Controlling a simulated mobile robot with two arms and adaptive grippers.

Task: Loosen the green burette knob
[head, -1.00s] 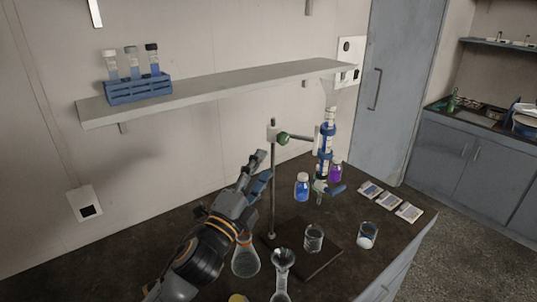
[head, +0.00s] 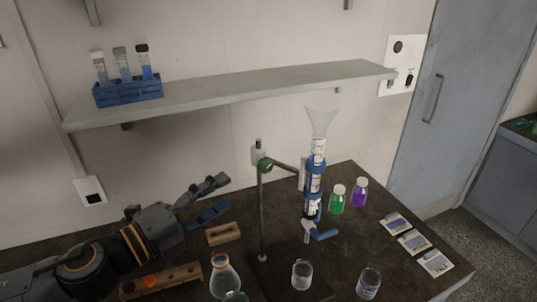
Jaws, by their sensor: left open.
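The green burette knob (head: 265,164) sits on the clamp near the top of the upright metal stand rod (head: 262,215). The clamp arm reaches right to the burette (head: 314,185), which is upright with blue bands, a clear funnel on top and a blue stopcock (head: 323,235) at its lower end. My left gripper (head: 221,197) is open and empty, left of the rod and lower in the picture than the knob. Its fingers point right and do not touch the knob. My right gripper is not in view.
A beaker (head: 302,274) stands below the burette, with a flask (head: 224,277) to the left and another beaker (head: 368,283) to the right. Green (head: 338,200) and purple (head: 360,192) bottles stand behind. A shelf (head: 230,92) holds a blue tube rack (head: 128,92).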

